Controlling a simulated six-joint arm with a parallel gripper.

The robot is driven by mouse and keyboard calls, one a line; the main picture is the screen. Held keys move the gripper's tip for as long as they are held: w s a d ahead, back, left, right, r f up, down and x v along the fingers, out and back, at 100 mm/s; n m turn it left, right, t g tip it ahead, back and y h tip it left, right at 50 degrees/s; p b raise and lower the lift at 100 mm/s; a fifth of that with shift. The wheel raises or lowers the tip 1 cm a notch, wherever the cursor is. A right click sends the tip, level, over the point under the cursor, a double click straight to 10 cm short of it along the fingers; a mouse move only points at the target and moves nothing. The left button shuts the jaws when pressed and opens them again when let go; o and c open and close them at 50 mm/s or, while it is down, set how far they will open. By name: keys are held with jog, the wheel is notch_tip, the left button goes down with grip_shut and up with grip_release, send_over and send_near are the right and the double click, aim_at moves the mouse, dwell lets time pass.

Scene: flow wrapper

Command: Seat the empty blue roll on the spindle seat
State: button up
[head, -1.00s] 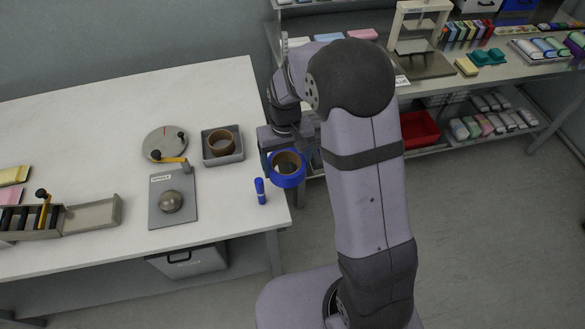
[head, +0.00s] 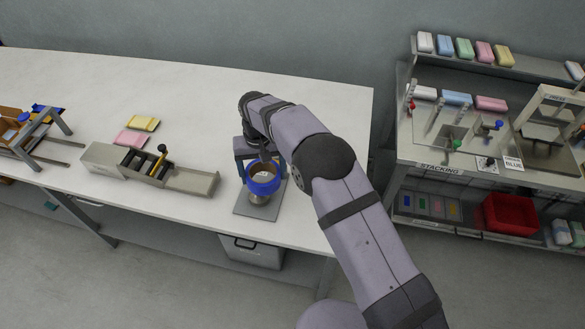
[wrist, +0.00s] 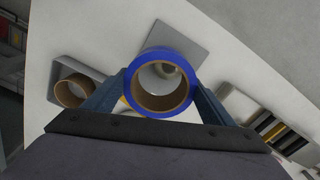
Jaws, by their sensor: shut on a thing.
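The blue roll (head: 263,186) is a blue ring with an empty brown cardboard core. My gripper (head: 262,176) is shut on it, with one finger on each side, and it also shows in the wrist view (wrist: 160,55). The roll is over the grey spindle plate (head: 258,210). The plate's rounded metal seat (head: 252,198) shows partly below the roll. In the wrist view, the seat (wrist: 163,72) shows through the roll's hole, towards its top. The roll appears above the seat; the exact gap cannot be told.
A grey square tray with a brown core (wrist: 72,90) lies left of the plate in the wrist view. A slotted grey holder (head: 150,172) stands left of the plate in the head view, with pink and yellow packs (head: 135,130) behind. The white table's back is clear.

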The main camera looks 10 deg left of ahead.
jog(key=shift+s+a, duration=0.25)
jog(key=shift+a, duration=0.25)
jog(key=shift+s+a, duration=0.2)
jog(key=shift+a, duration=0.25)
jog(key=shift+f+b, duration=1)
jog(key=shift+f, duration=0.7)
jog(key=shift+f+b, duration=1.85)
jog(key=shift+f, duration=0.8)
jog(key=o, duration=1.2)
jog(key=shift+d, duration=0.1)
jog(key=shift+r+p, duration=2.45)
jog(key=shift+r, duration=1.55)
